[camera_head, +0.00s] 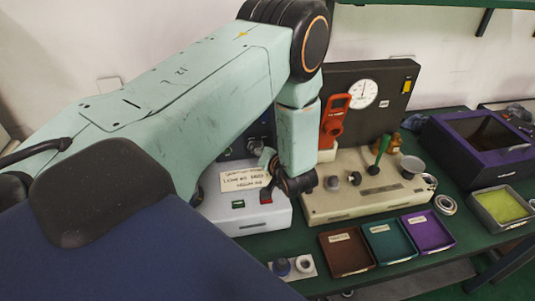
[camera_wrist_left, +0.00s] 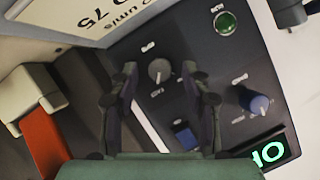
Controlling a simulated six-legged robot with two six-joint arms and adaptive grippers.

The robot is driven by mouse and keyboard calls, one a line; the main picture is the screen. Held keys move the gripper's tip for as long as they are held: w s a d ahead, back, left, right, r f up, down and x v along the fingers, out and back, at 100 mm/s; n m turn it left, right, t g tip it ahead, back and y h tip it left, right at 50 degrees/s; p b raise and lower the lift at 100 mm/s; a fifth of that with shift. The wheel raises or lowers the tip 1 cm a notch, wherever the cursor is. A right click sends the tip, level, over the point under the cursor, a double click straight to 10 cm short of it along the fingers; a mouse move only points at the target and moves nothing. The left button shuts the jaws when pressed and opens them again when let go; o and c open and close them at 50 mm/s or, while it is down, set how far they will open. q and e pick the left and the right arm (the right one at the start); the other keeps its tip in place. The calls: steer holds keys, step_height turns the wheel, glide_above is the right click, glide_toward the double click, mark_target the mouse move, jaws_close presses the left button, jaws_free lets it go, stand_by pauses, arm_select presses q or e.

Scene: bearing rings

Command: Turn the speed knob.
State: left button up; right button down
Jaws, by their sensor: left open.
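In the left wrist view a dark control panel (camera_wrist_left: 140,48) carries a grey knob (camera_wrist_left: 159,70) with a pointer line and a blue knob (camera_wrist_left: 258,104). Their small labels are too blurred to read, so I cannot tell which is the speed knob. My left gripper (camera_wrist_left: 157,88) is open and empty. The grey knob shows between its two fingers, and I see no contact; the blue knob is to their right. In the head view my left gripper (camera_head: 274,176) is at the white-fronted machine (camera_head: 255,220), and my arm hides much of its panel. My right gripper is not in view.
A green button (camera_wrist_left: 226,22), a blue square button (camera_wrist_left: 186,137) and a lit green display (camera_wrist_left: 270,153) are near the knobs. A beige machine (camera_head: 330,205) with a green lever (camera_head: 383,147) stands to the right. Brown (camera_head: 346,250), teal (camera_head: 390,241) and purple (camera_head: 428,231) trays lie in front.

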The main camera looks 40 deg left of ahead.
arm_select(q)
steer(key=v, duration=1.1)
steer(key=shift+s+d+r, duration=0.15)
steer(key=shift+s+d, duration=0.1)
steer(key=shift+a, duration=0.1)
